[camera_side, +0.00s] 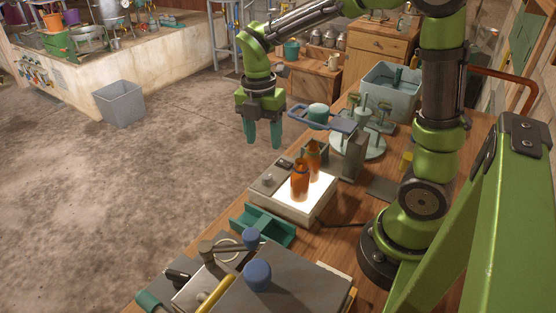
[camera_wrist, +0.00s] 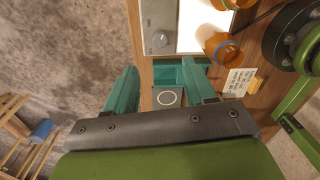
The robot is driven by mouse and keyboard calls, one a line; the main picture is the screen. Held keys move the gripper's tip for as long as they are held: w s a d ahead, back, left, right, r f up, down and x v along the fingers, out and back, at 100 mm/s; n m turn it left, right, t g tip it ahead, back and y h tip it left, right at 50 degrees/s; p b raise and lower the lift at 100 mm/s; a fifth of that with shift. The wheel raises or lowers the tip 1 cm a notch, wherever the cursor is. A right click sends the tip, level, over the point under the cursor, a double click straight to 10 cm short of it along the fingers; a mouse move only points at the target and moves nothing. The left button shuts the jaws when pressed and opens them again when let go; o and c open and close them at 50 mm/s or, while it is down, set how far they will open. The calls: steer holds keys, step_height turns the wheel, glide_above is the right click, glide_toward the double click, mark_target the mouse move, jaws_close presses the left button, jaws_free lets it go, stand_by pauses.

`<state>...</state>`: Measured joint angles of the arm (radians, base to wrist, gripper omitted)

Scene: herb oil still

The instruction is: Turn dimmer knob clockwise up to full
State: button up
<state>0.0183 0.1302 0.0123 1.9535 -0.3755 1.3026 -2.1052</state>
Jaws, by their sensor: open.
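The dimmer knob (camera_side: 268,179) is a small grey round knob on the control strip of a light box (camera_side: 291,208) with a brightly lit white panel. In the wrist view the knob (camera_wrist: 159,40) shows beyond my fingertips, a little left of the lit panel (camera_wrist: 190,25). My gripper (camera_side: 264,143) hangs in the air behind the light box in the side view, clear of it. Its teal fingers (camera_wrist: 160,70) are apart with nothing held between them. The knob's pointer mark is too small to read.
Two amber bottles (camera_side: 300,182) stand on the lit panel close to the knob. A teal tray (camera_side: 262,227) lies in front of the light box. A grey bin (camera_side: 120,103) sits on the floor.

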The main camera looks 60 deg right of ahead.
mark_target(267, 176)
steer(key=f, duration=1)
steer(key=shift+s+f, duration=0.25)
steer(key=shift+f, duration=0.1)
jaws_close()
